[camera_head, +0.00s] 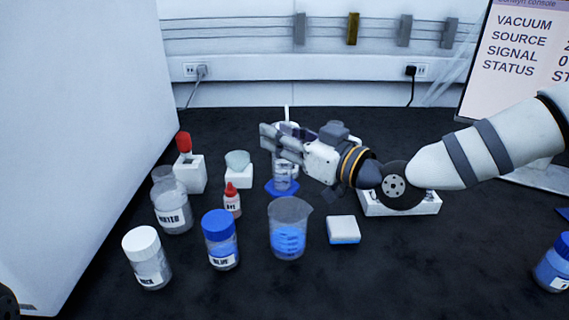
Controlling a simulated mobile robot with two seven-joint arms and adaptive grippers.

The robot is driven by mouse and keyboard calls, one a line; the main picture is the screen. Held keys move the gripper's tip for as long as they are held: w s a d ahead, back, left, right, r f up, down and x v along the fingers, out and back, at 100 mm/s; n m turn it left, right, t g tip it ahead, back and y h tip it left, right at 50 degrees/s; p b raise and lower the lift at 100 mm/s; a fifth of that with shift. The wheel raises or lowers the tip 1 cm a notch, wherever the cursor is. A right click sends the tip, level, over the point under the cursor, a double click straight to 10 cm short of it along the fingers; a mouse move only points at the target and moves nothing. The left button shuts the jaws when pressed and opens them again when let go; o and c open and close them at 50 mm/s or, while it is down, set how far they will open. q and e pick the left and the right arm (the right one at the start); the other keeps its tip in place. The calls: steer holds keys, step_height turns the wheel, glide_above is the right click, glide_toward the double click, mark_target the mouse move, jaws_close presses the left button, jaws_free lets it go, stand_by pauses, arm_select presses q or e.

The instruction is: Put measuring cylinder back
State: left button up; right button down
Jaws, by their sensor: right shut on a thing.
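The measuring cylinder (281,183) is clear with a blue foot and stands upright in the middle of the dark bench, behind the beaker. My right gripper (272,141) reaches in from the right and is shut on the cylinder's upper part. The gripper hides the top of the cylinder. I cannot tell whether its foot touches the bench or hangs just above it. My left gripper is not in view.
A beaker of blue liquid (289,230) stands in front, with a sponge (343,230) to its right. Left are the blue bottle (220,241), white-capped bottle (147,260), water bottle (171,202) and red-capped dropper (232,201). A white holder (400,205) lies under my right arm.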

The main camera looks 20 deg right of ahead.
steer(key=w+f, duration=0.1)
steer(key=w+d+f, duration=0.1)
steer(key=f, duration=0.1)
steer(key=shift+w+d+f+b, duration=0.1)
steer(key=shift+d+b, duration=0.1)
steer(key=shift+b, duration=0.15)
step_height(320, 180, down, 4)
steer(key=shift+w+d+r+b, duration=0.15)
steer(key=shift+r+b, duration=0.1)
steer(key=shift+b, duration=0.15)
steer(key=shift+r, duration=0.15)
steer(key=c, duration=1.2)
jaws_free()
steer(key=shift+f, duration=0.2)
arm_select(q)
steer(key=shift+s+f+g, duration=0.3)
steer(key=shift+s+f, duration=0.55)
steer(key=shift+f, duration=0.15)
